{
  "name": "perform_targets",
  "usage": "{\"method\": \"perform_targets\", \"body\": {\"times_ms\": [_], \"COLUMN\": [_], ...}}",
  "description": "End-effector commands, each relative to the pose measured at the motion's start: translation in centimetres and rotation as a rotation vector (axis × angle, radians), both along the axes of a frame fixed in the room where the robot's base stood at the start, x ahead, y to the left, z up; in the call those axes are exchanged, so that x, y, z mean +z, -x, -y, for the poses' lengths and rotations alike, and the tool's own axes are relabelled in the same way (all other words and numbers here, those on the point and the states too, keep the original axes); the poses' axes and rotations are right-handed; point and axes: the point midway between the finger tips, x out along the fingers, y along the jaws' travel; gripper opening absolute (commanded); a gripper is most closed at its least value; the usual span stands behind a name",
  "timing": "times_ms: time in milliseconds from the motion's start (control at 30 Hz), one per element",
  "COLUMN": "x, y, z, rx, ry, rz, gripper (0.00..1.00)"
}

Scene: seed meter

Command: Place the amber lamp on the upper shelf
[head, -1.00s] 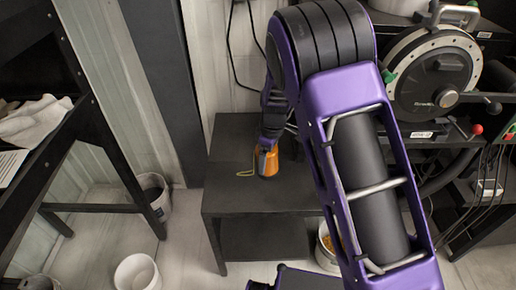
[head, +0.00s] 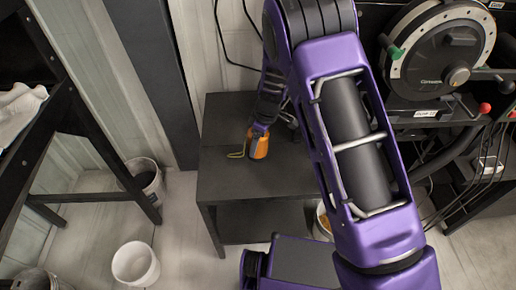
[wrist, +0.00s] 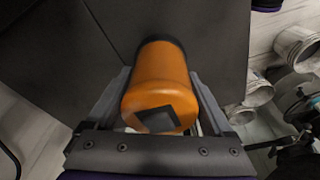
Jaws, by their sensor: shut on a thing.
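The amber lamp (head: 260,148) is an orange cylinder with a dark far end and a dark square patch on its near end. My gripper (wrist: 160,88) is shut on it, with a finger on each side of the lamp (wrist: 158,90) in the wrist view. In the head view, my gripper (head: 258,133) and the lamp are over the dark top of a low two-level stand (head: 225,180). I cannot tell whether the lamp touches the surface. The stand's lower level (head: 250,222) shows beneath its top.
A black rack (head: 75,125) stands at the left with pale cloth (head: 18,112) on it. White buckets (head: 135,264) stand on the floor. A round machine (head: 440,55) with handles stands at the right, with hanging cables. The stand's top looks clear around the lamp.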

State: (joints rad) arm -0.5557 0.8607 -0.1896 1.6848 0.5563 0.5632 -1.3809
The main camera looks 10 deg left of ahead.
Motion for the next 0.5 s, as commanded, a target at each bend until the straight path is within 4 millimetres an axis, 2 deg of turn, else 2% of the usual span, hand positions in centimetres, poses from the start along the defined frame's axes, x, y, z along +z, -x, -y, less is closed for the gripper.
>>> {"method": "perform_targets", "body": {"times_ms": [200, 500], "x": [-3.1, -3.5], "y": [0.0, 0.0], "z": [0.0, 0.0], "rx": [0.001, 0.001], "ry": [0.002, 0.001], "rz": [-0.001, 0.001], "gripper": [0.2, 0.2]}}
